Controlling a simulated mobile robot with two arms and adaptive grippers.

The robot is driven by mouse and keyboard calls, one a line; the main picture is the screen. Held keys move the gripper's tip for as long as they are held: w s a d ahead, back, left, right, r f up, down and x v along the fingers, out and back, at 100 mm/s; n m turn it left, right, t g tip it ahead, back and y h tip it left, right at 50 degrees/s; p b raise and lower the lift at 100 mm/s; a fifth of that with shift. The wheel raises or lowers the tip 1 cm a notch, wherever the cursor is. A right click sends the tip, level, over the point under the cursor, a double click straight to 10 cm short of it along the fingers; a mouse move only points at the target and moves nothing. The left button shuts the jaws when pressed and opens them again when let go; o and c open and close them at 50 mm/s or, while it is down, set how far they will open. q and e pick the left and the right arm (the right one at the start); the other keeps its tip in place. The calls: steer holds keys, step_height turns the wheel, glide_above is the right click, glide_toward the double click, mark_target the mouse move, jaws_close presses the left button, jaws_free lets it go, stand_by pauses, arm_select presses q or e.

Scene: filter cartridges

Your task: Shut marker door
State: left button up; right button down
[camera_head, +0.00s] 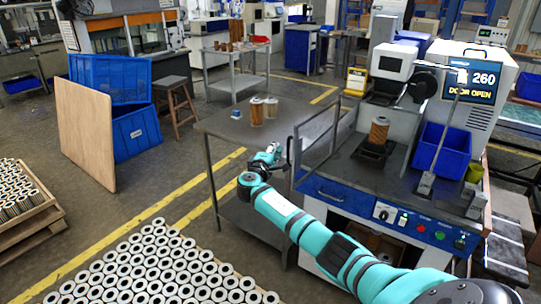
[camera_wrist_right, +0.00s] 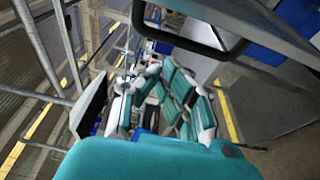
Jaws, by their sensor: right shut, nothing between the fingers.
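The marker machine (camera_head: 345,195) stands at the right in the head view, and its display (camera_head: 473,80) reads "260 DOOR OPEN". Its door (camera_head: 318,138), a thin grey frame with a clear pane, stands swung open at the machine's left side. A filter cartridge (camera_head: 378,131) stands upright on the dark fixture inside the machine. My right gripper (camera_head: 275,150) is shut and empty, just left of the door's outer edge. I cannot tell whether it touches the door. My left gripper is not in view.
A blue bin (camera_head: 442,148) sits on the machine's right side. Many cartridges (camera_head: 160,265) stand in rows at the front. A wooden board (camera_head: 85,135) leans against blue crates (camera_head: 135,130) at the left.

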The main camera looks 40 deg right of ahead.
mark_target(288, 147)
steer(key=s+p, duration=0.1)
steer(key=s, duration=0.1)
steer(key=s+d+p, duration=0.1)
steer(key=s, duration=0.1)
steer(key=shift+p, duration=0.3)
steer(key=shift+s, duration=0.1)
